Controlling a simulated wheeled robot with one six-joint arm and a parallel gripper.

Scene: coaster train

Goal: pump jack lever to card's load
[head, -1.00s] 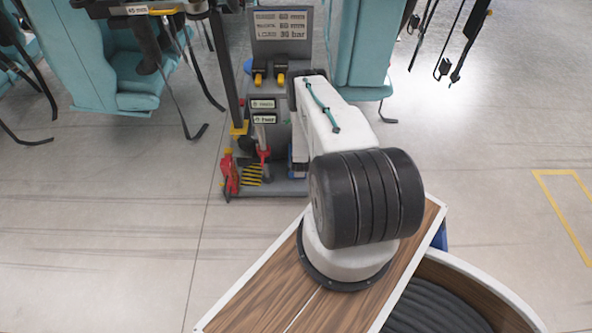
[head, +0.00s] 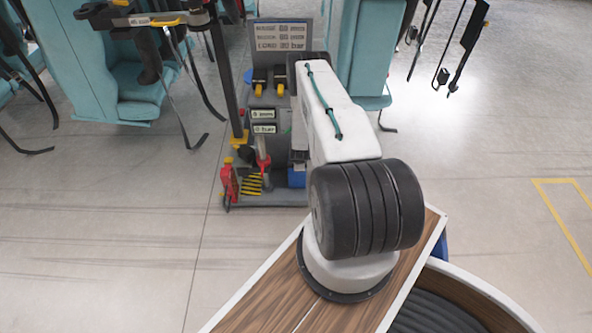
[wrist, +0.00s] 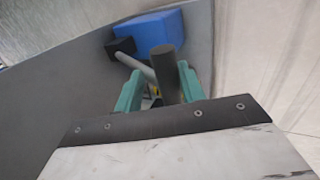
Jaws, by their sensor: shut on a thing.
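My gripper's teal fingers (wrist: 160,88) are shut around the dark upright grip of the jack lever (wrist: 167,68) in the wrist view. A pale rod runs behind the grip to a black block beside a blue box (wrist: 152,30). In the head view my own arm hides the gripper and lever. The card (head: 281,36) stands at the back of the grey cart, and its lines are blurred; the last reads as a load in bar. Two small readouts, mm (head: 263,115) and bar (head: 264,129), sit below it; their digits are hard to read.
The grey cart base (head: 270,200) carries a red tool-like part (head: 229,183) and a yellow-black striped patch (head: 251,185). A dark post rises at the cart's left. Teal train seats (head: 112,75) hang behind. Open floor lies left and right of the cart.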

